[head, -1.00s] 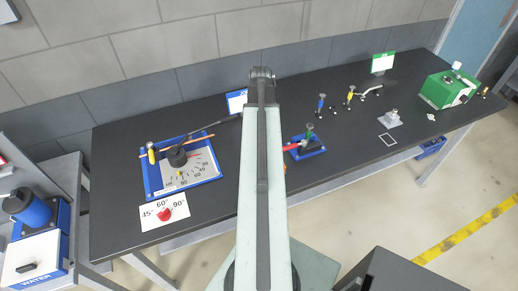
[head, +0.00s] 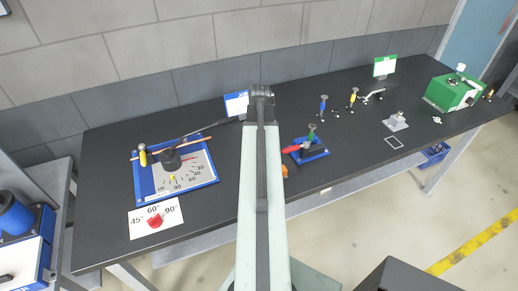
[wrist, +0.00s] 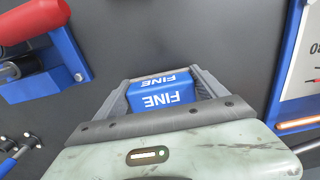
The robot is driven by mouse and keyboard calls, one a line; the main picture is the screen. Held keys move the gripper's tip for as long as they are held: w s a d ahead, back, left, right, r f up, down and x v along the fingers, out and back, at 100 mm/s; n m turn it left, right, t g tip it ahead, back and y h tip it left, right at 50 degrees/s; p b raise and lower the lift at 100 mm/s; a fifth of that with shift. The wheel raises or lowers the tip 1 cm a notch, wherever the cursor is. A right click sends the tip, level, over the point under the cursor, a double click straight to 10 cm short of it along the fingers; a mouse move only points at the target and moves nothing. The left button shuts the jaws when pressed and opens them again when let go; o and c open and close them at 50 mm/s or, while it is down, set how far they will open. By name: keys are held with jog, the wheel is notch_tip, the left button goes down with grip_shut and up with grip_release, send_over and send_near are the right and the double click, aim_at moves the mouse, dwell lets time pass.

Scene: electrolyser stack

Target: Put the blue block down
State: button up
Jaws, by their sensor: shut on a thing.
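In the wrist view, my gripper (wrist: 163,76) is shut on a blue block (wrist: 162,98) with "FINE" in white on two faces. The fingers grip it from left and right, above the black table. I cannot tell whether its underside touches the table. In the head view my own arm covers the middle of the table and hides the gripper and the block.
The black table (head: 240,160) holds a blue-framed angle board (head: 180,185) left of my arm. A blue holder (head: 318,155) with a red-handled tool stands right of it. A blue-edged sign (head: 236,103) stands behind. Bare table lies between board and holder.

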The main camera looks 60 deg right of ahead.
jog(key=shift+f, duration=0.4)
jog(key=shift+a+f+b, duration=0.1)
jog(key=shift+b, duration=0.3)
jog(key=shift+s, duration=0.15)
jog(key=shift+a, duration=0.1)
jog(key=o, duration=1.1)
notch_tip(320, 180, up, 9)
jog(key=p, duration=0.8)
jog(key=shift+f+p, duration=0.15)
jog(key=shift+p, duration=0.25)
jog(key=shift+f, duration=0.1)
